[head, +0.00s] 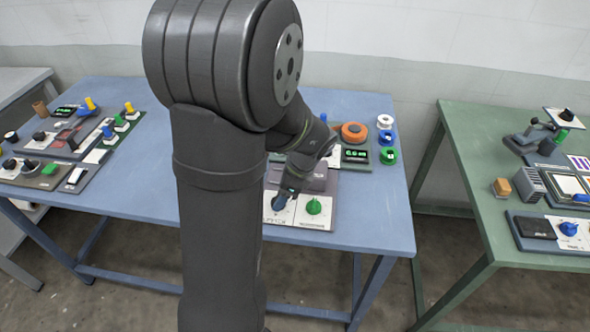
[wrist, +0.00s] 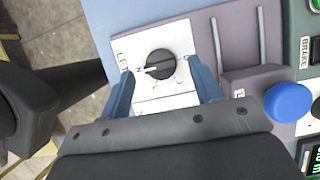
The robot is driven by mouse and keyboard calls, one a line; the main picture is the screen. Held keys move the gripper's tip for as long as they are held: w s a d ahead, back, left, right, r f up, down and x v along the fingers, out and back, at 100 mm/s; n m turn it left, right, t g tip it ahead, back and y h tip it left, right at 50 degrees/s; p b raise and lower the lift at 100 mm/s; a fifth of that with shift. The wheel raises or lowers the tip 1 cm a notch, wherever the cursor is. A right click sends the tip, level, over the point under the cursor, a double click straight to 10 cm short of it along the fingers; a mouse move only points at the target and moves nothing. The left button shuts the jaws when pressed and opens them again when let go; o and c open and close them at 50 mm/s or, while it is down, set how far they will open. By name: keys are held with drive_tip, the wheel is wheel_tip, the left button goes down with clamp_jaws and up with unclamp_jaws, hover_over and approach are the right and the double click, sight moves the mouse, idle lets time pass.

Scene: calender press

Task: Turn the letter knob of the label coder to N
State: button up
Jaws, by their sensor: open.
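The letter knob (wrist: 160,64) is a round black knob with a white pointer line, on a white plate (wrist: 177,35) partly lettered "LET" in the wrist view. In the head view my gripper (head: 282,203) is over the label coder's white front plate (head: 300,222), left of a green knob (head: 314,206). The letter knob is hidden there.
A blue round knob (wrist: 290,102) and a "BRAKE" panel stand to the right in the wrist view. An orange reel (head: 354,132), a green display (head: 355,155) and several spools stand behind on the blue bench (head: 370,225). The bench's front right is clear.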

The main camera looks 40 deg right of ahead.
drive_tip(key=v, duration=1.5)
drive_tip(key=shift+r, duration=0.4)
drive_tip(key=x, duration=1.7)
drive_tip(key=shift+f, duration=0.3)
